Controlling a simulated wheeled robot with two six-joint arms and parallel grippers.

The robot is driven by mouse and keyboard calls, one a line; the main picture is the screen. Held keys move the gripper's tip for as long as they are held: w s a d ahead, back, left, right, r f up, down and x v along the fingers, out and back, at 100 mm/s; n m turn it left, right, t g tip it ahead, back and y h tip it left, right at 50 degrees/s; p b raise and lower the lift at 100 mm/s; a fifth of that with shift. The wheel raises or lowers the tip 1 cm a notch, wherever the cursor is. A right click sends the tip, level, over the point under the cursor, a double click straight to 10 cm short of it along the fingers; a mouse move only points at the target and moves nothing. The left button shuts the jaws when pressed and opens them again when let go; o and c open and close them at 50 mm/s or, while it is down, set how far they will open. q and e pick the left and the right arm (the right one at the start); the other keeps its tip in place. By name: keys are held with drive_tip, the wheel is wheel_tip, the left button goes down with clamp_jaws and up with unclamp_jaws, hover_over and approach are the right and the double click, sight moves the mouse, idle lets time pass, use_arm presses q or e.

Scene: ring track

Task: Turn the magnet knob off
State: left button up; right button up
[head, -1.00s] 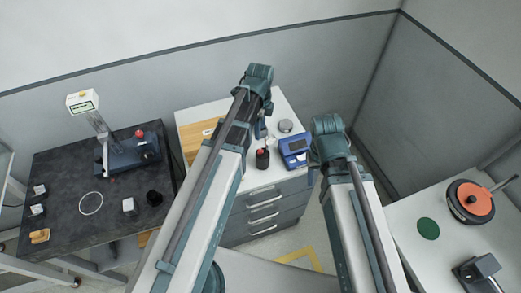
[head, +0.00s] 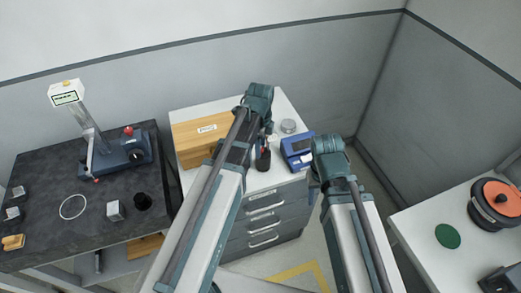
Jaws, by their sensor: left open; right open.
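The black knob (head: 136,156) is on the front of a blue instrument base (head: 118,158) on the dark table at left. The base also carries a red button (head: 128,131) and a tilted column with a white display head (head: 66,93). I cannot read which way the knob points. My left gripper (head: 268,128) is open, partly hidden by its arm, over the white drawer cabinet, well to the right of the knob. My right gripper (head: 314,190) is open and mostly hidden behind its arm, farther right. Neither touches the knob.
The drawer cabinet (head: 265,218) carries a wooden box (head: 190,145), a pen cup (head: 263,160) and a blue device (head: 297,151). An orange-topped turntable (head: 497,203) stands at right.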

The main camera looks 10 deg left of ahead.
use_arm(q)
clamp_jaws()
idle(0.3)
drive_tip(key=n, duration=0.4)
drive_tip(key=shift+n, duration=0.4)
unclamp_jaws()
